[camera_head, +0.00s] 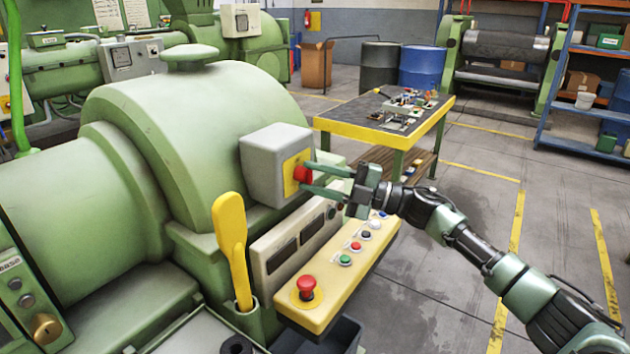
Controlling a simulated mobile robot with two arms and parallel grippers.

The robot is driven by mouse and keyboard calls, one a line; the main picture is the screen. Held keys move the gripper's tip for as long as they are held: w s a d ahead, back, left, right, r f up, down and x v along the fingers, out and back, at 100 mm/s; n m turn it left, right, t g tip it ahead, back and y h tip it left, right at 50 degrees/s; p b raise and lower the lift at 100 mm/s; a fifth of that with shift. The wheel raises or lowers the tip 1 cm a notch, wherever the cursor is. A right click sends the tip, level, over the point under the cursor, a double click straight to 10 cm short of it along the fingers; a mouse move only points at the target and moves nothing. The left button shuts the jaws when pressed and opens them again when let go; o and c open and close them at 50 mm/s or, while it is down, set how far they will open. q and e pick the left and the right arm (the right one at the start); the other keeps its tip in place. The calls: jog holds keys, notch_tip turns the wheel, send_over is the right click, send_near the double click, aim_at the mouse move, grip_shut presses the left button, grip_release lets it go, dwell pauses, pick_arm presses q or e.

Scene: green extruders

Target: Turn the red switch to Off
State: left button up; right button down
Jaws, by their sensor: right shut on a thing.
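The red switch (302,174) sits on a yellow plate (291,168) on the front of a grey box (268,160), which is mounted on the green extruder (200,130). My right gripper (310,179) reaches in from the right with its two fingers around the red switch, shut on it. The fingers cover part of the switch, and its exact turn position is too small to tell. My left gripper is not in view.
Below the box is a yellow control panel (325,302) with a red mushroom button (306,284) and several small buttons. A yellow-edged table (435,115) with loose parts stands behind my right arm. Open floor lies at right.

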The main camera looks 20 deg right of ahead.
jog(key=shift+f+n+g, duration=0.15)
jog(key=shift+n+g, duration=0.15)
jog(key=shift+n, duration=0.7)
jog(key=c, duration=1.2)
grip_release()
jog(key=shift+o, duration=0.6)
jog(key=r+b+v, duration=0.1)
jog(key=b+v, duration=0.1)
jog(key=v, duration=0.5)
jog(key=shift+s+d+f, duration=0.2)
jog(key=shift+d+f, duration=0.15)
jog(key=shift+f, duration=0.05)
